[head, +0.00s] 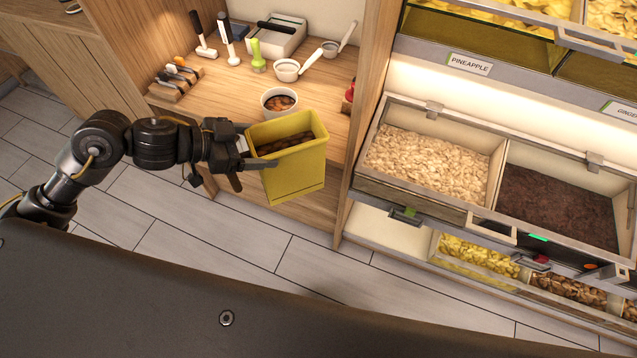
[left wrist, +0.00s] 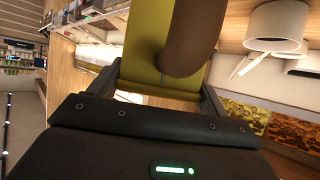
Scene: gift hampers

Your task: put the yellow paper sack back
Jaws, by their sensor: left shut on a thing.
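The yellow paper sack (head: 296,172) is upright and open at the top, with dark brown contents inside. My left gripper (head: 262,163) is shut on its left side and holds it in front of the wooden counter (head: 225,85). In the left wrist view the sack (left wrist: 145,45) fills the space between the fingers, with a brown rounded shape partly in front of it. I cannot tell whether the sack touches the counter edge. My right gripper is not in view.
A white bowl with brown contents (head: 279,102) stands just behind the sack. A wooden panel (head: 368,90) and bins of dried food (head: 430,160) are to the right.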

